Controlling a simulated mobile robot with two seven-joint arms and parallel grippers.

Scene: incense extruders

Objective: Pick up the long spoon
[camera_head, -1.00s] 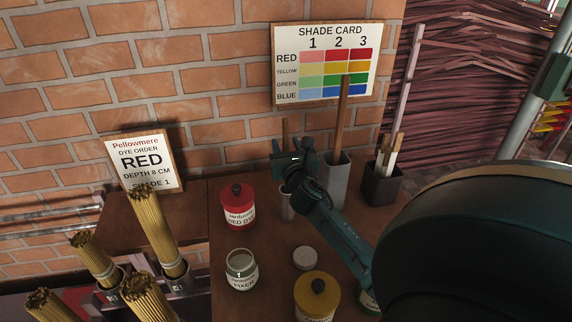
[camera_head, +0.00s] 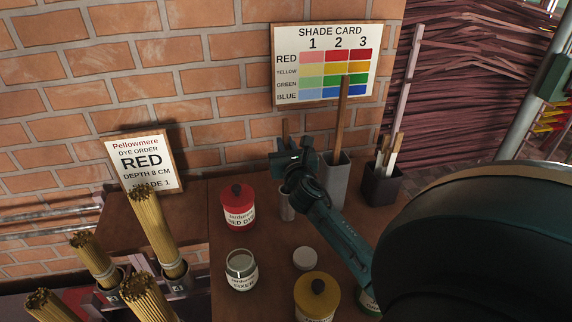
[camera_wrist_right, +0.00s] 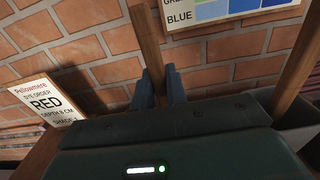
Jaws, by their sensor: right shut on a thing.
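My right gripper (camera_head: 287,157) is shut on an upright wooden handle (camera_head: 285,128) in front of the brick wall. In the wrist view the handle (camera_wrist_right: 149,42) rises between the two dark fingers (camera_wrist_right: 160,88), leaning slightly. The handle stands over a small grey cup (camera_head: 287,207); its lower end is hidden by my gripper and the cup, so no spoon bowl shows. A taller wooden handle (camera_head: 343,110) stands in a tall grey holder (camera_head: 336,180) just to the right; its lower end is hidden too. My left gripper is not in view.
The brown table holds a red dye jar (camera_head: 238,207), a fixer jar (camera_head: 242,270), a yellow-lidded jar (camera_head: 317,296) and a dark pot of brushes (camera_head: 382,186). Incense bundles (camera_head: 155,235) stand at left. The shade card (camera_head: 326,64) hangs behind.

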